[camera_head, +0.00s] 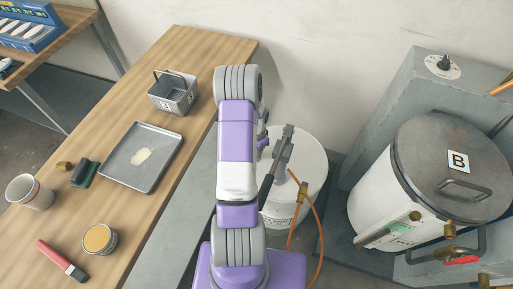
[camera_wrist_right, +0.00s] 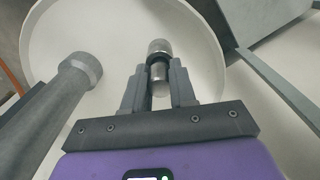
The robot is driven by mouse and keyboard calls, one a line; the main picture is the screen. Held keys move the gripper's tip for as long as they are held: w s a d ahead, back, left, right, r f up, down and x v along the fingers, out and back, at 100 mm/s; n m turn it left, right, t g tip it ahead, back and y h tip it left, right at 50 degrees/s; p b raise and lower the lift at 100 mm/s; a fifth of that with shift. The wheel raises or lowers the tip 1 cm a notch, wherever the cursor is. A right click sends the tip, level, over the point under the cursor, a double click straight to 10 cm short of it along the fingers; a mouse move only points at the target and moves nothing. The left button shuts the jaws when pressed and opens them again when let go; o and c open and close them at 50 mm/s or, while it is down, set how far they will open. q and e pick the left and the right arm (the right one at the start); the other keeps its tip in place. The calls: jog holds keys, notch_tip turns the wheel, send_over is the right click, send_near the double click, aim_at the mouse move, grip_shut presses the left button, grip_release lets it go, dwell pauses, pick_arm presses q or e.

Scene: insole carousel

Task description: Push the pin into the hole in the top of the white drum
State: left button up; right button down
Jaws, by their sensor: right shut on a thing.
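In the right wrist view, my right gripper (camera_wrist_right: 160,76) is shut on the pin (camera_wrist_right: 159,47), a short grey metal piece with a wider round head and a dark neck. The white drum (camera_wrist_right: 210,70) fills the view behind it, with its round rim curving around the pin. The gap between pin and drum top cannot be judged. I cannot make out the hole. In the head view, the white drum (camera_head: 312,160) stands on the floor beyond my purple arm, which partly covers it. My left gripper is in neither view.
A grey rod-like tool (camera_wrist_right: 75,75) stands close left of the pin. An orange hose (camera_head: 318,215) hangs by the drum. A lidded vessel marked B (camera_head: 440,150) stands at right. The wooden table (camera_head: 185,75) at left holds a tray (camera_head: 165,185), a basket and cups.

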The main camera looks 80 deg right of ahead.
jog(key=shift+f+b, duration=0.35)
jog(key=shift+f, duration=0.15)
jog(key=c, duration=0.8)
grip_release()
jog(key=shift+r, duration=0.1)
notch_tip(320, 180, up, 8)
jog(key=p, duration=0.2)
jog(key=shift+f+p, duration=0.25)
jog(key=shift+p, duration=0.05)
